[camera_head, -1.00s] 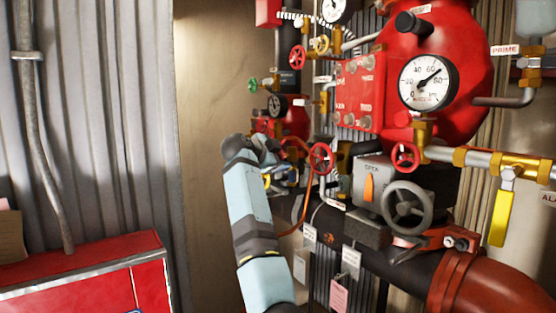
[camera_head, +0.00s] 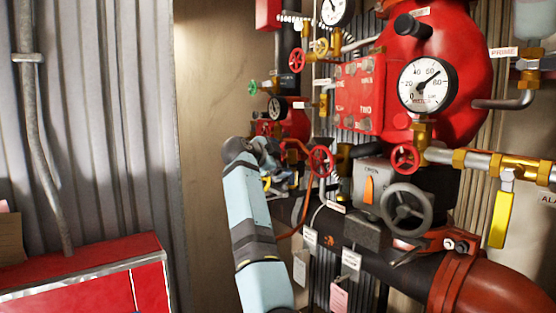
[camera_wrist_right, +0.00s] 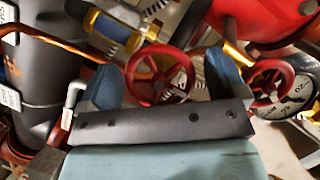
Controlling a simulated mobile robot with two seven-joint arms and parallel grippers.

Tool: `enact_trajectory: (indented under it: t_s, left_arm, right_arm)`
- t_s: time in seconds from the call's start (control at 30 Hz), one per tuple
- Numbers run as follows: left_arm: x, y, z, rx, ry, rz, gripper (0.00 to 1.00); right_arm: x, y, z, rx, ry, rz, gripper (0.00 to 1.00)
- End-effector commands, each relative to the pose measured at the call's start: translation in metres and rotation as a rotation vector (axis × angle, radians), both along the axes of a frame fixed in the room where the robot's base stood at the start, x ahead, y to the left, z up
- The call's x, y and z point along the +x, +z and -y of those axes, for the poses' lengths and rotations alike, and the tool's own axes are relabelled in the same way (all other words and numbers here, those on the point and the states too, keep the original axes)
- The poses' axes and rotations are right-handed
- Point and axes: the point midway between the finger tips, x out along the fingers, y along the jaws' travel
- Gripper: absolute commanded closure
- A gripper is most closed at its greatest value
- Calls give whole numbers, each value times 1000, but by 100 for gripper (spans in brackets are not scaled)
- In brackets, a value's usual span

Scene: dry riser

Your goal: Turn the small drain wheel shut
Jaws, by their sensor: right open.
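A small red handwheel (camera_head: 320,160) stands on the pipework just right of my right gripper (camera_head: 284,180). I cannot read a label that names it as the drain wheel. In the right wrist view a red spoked wheel (camera_wrist_right: 160,75) shows between the two blue-grey fingers of my right gripper (camera_wrist_right: 165,80). The gripper is open, one finger on each side of the wheel in that view. I cannot tell whether the fingers touch it. In the head view the gripper is small and partly hidden by my own forearm. My left gripper is not in view.
A second red wheel (camera_head: 405,157), a grey handwheel (camera_head: 407,208) and a pressure gauge (camera_head: 427,83) are to the right. A thin copper tube (camera_head: 305,212) runs close to my gripper. A black pipe (camera_head: 370,262) with hanging tags lies below. A red cabinet (camera_head: 85,275) stands at left.

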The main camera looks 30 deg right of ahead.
Motion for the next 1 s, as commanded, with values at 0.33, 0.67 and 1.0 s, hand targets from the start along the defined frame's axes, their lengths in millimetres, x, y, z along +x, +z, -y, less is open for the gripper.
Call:
enact_trajectory:
  t_s: [0.33, 0.67, 1.0]
  left_arm:
    - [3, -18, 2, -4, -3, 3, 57]
    - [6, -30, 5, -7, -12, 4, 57]
    - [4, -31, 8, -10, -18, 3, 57]
  right_arm:
    - [-20, 11, -51, 2, 4, 5, 10]
    - [-44, 28, -110, 1, 3, 3, 10]
    - [-51, 34, -124, 0, 0, 0, 10]
